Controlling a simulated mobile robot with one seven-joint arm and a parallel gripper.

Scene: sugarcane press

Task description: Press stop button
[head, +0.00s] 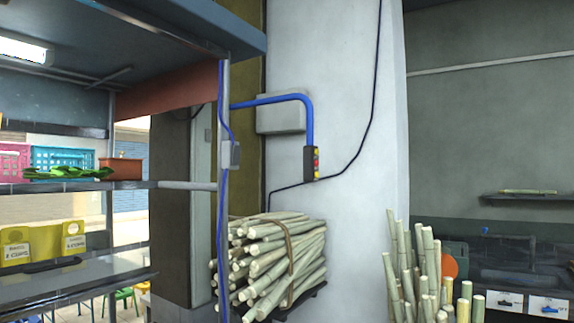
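A small dark control box (306,164) is fixed to the pale pillar, at the lower end of a blue conduit pipe. It carries a column of small red and yellow buttons (316,163). They are too small in the picture to tell which one is the stop button. Nothing covers the front of the box. My gripper is not in view, so its state and its distance from the box do not show.
A tied bundle of cane (270,262) sits on a rack below the control box. Upright canes (424,275) stand to the right. A stall with a shelf (180,185) and a counter (80,278) fills the left. A grey box (281,114) hangs behind the conduit.

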